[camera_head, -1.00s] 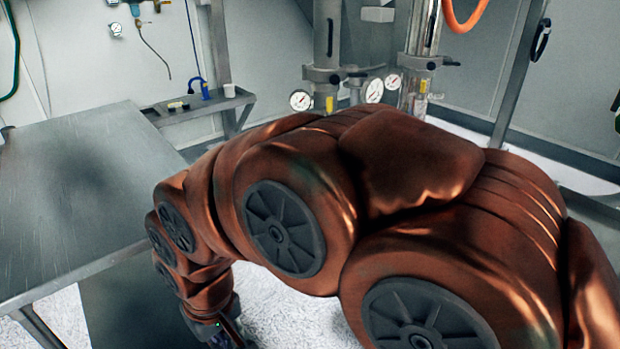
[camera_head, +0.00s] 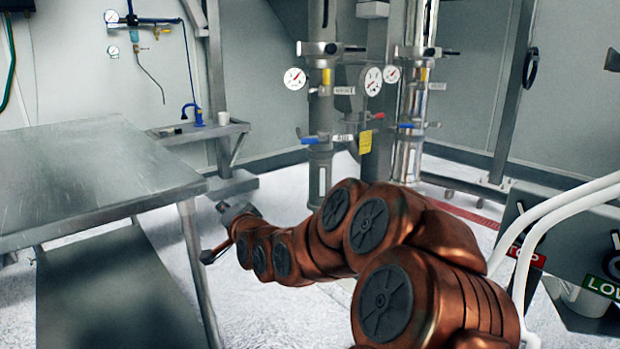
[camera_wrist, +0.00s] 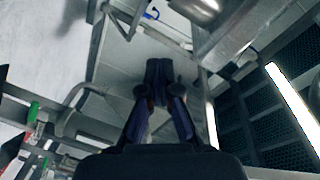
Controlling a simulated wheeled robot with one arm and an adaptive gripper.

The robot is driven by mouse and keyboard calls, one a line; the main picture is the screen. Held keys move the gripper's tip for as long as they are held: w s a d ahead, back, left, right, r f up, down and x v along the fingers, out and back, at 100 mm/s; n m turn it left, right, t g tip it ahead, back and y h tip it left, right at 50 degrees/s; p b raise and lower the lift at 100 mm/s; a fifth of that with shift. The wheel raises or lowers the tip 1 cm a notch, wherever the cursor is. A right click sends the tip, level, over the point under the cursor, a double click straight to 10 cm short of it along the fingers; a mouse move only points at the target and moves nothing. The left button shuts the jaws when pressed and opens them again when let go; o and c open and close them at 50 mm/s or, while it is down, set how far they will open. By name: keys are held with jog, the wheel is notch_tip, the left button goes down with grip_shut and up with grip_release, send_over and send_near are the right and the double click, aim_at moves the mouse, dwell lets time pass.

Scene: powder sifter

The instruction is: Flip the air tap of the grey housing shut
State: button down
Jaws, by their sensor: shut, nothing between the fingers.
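Two upright housings stand at the back in the head view. The left one is dull grey (camera_head: 321,170); the right one (camera_head: 411,160) is shinier. A tap with a blue lever (camera_head: 311,140) sits low on the grey housing, its lever roughly level. A red-handled tap (camera_head: 377,116) is just to its right, between the housings. My gripper (camera_wrist: 158,68) is shut and empty in the wrist view. In the head view my arm reaches low and left, its end beside the table, well apart from the taps. The finger detail is too small to read there.
A steel table (camera_head: 85,165) fills the left, with a small shelf (camera_head: 200,131) behind it. Gauges (camera_head: 294,78) are on the housings. White pipes (camera_head: 565,205) and a dark panel (camera_head: 585,255) stand at the right.

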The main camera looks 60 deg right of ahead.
jog(key=s+d+r+m+h+b, duration=0.1)
jog(key=s+d+m+h+b, duration=0.8)
jog(key=s+d+m+h, duration=0.3)
jog(key=s+d, duration=0.2)
jog(key=d, duration=0.2)
jog(key=shift+s+d+h+b, duration=0.15)
jog(key=shift+s+h+b, duration=0.15)
jog(key=shift+s+h, duration=0.1)
jog(key=shift+w+r+p, duration=0.1)
jog(key=shift+r+p, duration=0.05)
jog(key=shift+p, duration=0.2)
jog(key=p, duration=0.8)
send_near(309, 143)
jog(key=shift+x, duration=3.55)
